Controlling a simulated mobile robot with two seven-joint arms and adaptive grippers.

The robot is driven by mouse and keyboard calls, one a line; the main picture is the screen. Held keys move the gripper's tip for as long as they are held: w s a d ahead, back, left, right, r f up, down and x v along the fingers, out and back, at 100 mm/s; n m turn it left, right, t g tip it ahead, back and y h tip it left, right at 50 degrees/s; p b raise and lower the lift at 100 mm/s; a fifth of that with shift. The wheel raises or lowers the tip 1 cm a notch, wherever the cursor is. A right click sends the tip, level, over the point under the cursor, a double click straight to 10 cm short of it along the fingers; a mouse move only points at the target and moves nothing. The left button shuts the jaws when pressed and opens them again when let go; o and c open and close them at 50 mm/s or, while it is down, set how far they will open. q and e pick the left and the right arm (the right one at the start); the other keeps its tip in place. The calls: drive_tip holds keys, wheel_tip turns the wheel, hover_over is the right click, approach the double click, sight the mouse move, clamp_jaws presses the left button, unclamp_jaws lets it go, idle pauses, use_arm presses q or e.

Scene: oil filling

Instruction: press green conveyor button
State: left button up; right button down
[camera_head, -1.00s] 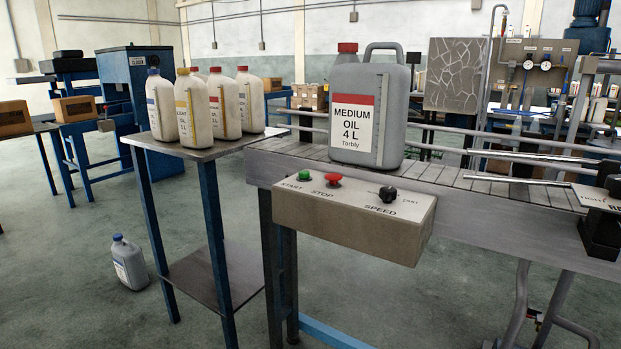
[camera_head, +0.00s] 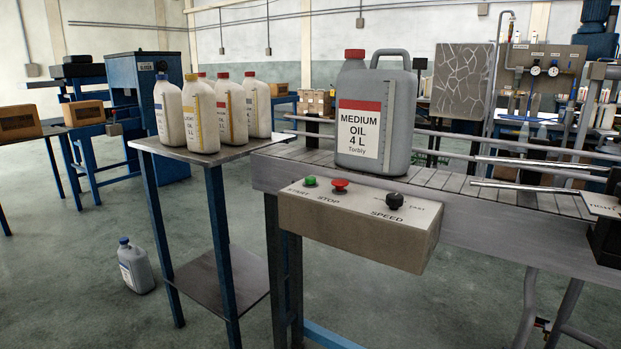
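The green START button (camera_head: 310,181) sits at the left end of the top face of the control box (camera_head: 352,228), which is fixed to the front of the conveyor (camera_head: 458,184). A red STOP button (camera_head: 340,186) is just right of it, and a black SPEED knob (camera_head: 394,201) is further right. A grey jug labelled Medium Oil 4 L (camera_head: 374,120), with a red cap, stands upright on the conveyor behind the box. Neither of my grippers shows in the head view.
A small metal-topped table (camera_head: 215,153) with several white bottles (camera_head: 199,115) stands left of the conveyor. A grey jug with a blue cap (camera_head: 135,266) stands on the floor. Metal guide rails (camera_head: 530,163) run along the conveyor. Floor in front of the box is clear.

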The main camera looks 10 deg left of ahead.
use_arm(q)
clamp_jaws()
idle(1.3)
